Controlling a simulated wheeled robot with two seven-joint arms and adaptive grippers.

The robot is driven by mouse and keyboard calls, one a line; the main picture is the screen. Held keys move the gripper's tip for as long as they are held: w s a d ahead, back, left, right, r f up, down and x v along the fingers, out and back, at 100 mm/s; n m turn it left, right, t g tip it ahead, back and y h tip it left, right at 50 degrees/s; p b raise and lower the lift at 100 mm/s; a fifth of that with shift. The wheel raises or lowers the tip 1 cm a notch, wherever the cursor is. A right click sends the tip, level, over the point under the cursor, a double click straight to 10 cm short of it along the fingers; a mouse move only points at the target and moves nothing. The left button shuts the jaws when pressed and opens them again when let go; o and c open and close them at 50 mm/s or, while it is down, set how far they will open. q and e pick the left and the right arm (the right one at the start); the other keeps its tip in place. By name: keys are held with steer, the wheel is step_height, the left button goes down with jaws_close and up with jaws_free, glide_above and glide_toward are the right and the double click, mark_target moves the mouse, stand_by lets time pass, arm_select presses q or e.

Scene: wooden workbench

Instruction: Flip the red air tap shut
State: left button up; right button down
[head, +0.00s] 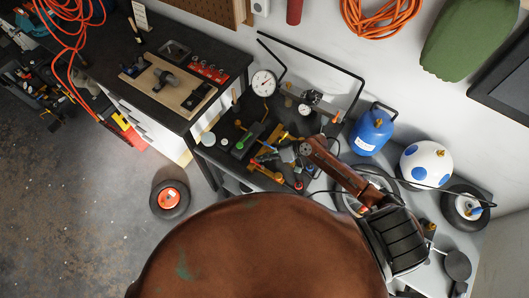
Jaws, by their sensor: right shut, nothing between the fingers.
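My right arm comes in from the lower right and reaches up and left over the small dark bench (222,158). My right gripper (278,157) is at its end, small and dark among the bench fittings, shut with nothing held. A small red part (298,185) shows just below and right of the gripper; it may be the red air tap, but it is too small to tell its handle position. My left gripper is not in view.
A round gauge (263,83) and a black bent pipe (325,68) stand behind the fittings. A blue gas bottle (372,131) and a white-blue tank (425,165) stand to the right. The workbench (110,45) is at upper left; a wheel (170,198) lies on the open floor.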

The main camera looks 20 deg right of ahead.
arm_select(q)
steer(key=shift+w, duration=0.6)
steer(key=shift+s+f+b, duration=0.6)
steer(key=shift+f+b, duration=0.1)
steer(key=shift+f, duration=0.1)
